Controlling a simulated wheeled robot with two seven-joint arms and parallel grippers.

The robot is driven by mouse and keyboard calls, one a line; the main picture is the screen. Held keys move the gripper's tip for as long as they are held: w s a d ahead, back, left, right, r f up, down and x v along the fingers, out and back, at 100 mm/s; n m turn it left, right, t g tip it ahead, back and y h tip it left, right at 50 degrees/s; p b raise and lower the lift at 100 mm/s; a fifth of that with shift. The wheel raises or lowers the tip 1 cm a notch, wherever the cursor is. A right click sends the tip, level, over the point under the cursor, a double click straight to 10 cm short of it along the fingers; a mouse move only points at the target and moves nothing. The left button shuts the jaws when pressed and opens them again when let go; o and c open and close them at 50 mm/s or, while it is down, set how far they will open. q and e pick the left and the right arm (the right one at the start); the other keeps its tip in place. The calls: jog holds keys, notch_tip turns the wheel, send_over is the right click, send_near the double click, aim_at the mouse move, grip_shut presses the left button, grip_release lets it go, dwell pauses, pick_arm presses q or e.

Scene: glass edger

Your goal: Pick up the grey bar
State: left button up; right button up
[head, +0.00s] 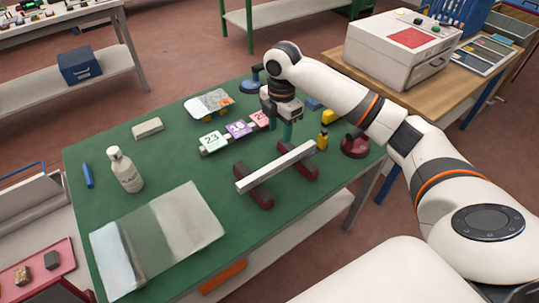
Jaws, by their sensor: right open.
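The grey bar (275,167) is a long, light grey strip. It lies diagonally across two dark red supports (254,188), near the right front of the green table (185,160). My right gripper (280,131) comes in from the right and points down, with greenish fingers. It is open, just beyond the bar's middle in the picture, and appears apart from it. My left gripper is not in view.
The table's left middle is fairly clear.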

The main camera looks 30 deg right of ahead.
send_over(279, 162)
jog(key=f, duration=0.4)
jog(key=f+p, duration=0.1)
jog(key=shift+w+d+f, duration=0.15)
jog(key=shift+d+f, duration=0.1)
jog(key=shift+f, duration=0.15)
jog(key=shift+a+f, duration=0.1)
jog(key=shift+f, duration=0.55)
jog(key=f, duration=0.1)
jog(key=f+p, duration=0.1)
jog(key=f, duration=0.1)
jog(key=shift+s+a+f, duration=0.2)
jog(key=shift+a+f, duration=0.05)
jog(key=shift+f, duration=0.45)
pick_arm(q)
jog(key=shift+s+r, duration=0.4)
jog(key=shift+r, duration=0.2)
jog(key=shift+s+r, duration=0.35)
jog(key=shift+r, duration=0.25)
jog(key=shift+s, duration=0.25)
pick_arm(e)
jog(key=shift+w, duration=0.1)
grip_shut()
